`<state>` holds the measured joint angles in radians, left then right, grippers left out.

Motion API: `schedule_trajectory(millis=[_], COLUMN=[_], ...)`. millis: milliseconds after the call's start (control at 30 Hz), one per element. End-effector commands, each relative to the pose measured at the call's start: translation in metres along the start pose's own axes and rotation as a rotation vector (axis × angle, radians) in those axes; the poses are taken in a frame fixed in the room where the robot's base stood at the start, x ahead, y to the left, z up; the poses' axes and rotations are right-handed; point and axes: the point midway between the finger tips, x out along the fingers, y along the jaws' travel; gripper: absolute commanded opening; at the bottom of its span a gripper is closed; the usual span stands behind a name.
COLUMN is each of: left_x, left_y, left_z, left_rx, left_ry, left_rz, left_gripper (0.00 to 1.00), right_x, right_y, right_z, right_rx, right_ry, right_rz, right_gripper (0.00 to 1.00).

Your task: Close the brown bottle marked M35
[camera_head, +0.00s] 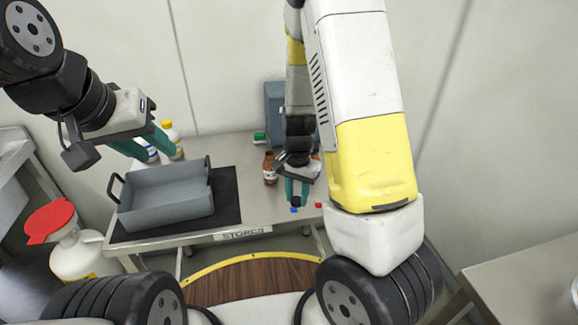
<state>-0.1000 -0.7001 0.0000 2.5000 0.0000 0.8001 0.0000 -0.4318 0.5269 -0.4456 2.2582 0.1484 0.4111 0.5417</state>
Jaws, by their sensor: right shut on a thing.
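A brown bottle (270,168) with a pale label stands on the steel table, just left of my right gripper. Its marking is too small to read. Another brown bottle is mostly hidden behind that gripper. My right gripper (295,203) points down near the table's front edge. Its teal fingers are shut on a small blue cap (294,210). A red cap (319,205) is just right of the blue one. My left gripper (145,146) is open, with its fingers apart, above the back left of the table.
A grey tray (165,198) sits on a black mat (228,190) at left. White bottles with a yellow cap (167,125) and a blue cap stand behind it. A green-topped item (259,138) is at the back. A red-lidded white container (82,258) stands left of the table.

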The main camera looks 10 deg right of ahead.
Motion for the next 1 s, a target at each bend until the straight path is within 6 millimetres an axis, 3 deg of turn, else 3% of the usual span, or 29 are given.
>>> schedule_trajectory(millis=[100, 300, 733, 900, 1000], left_x=[0.0, 0.0, 0.0, 0.004, 0.013], left_y=[0.0, 0.0, 0.0, -0.004, -0.012], left_z=[0.0, 0.0, 0.0, -0.008, -0.025], left_rx=[0.0, 0.0, 0.0, 0.006, 0.026], left_ry=[0.0, 0.0, 0.0, 0.004, 0.015], left_rz=[0.0, 0.0, 0.0, -0.015, -0.051], left_gripper=[0.36, 0.36, 0.36, 0.7, 0.72], right_x=[-0.003, -0.004, -0.005, -0.004, -0.004], right_y=[0.009, 0.017, 0.019, 0.019, 0.019], right_z=[0.023, 0.042, 0.045, 0.045, 0.045], right_rx=[-0.001, -0.001, 0.0, 0.001, 0.001], right_ry=[-0.001, 0.001, 0.001, 0.001, 0.001], right_rz=[0.0, 0.0, 0.0, 0.0, 0.0], right_gripper=[0.0, 0.0, 0.0, 0.0, 0.0])
